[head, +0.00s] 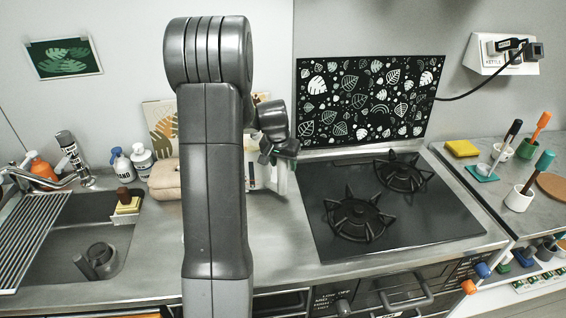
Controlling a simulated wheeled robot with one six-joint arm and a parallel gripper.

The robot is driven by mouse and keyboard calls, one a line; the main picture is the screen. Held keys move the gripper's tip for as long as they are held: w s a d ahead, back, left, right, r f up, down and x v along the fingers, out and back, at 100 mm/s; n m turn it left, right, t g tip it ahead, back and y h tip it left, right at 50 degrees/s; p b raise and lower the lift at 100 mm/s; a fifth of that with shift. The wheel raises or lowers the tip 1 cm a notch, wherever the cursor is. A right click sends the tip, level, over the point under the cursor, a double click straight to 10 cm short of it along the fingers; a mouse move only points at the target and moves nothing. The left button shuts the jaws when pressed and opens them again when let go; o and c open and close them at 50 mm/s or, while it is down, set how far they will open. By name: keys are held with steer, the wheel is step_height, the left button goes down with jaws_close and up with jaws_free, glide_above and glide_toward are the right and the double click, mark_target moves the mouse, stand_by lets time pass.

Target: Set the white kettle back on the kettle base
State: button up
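My gripper (280,152) is over the counter, left of the stove, mostly behind my own arm. Just below it is a white object (284,180), which looks like the white kettle; only its right part shows, and the rest is hidden behind my arm. I cannot tell whether the fingers are closed on it or whether it touches the counter. The kettle base is not clearly visible. A white wall outlet box (493,61) marked "KETTLE" has a black cord running down behind the leaf-patterned panel.
The black stove (410,222) with two burners (357,217) fills the right of the counter. The leaf-patterned panel (368,100) stands behind it. A sink (70,240), soap bottles (122,163) and a beige bundle (165,180) are left. The counter front beside my arm is clear.

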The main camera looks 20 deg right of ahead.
steer(key=b+v, duration=0.1)
steer(key=v, duration=1.1)
steer(key=shift+r, duration=0.15)
steer(key=x, duration=1.2)
steer(key=shift+f+p, duration=0.35)
steer(key=shift+p, duration=0.05)
step_height(320, 180, up, 2)
steer(key=shift+r, duration=0.15)
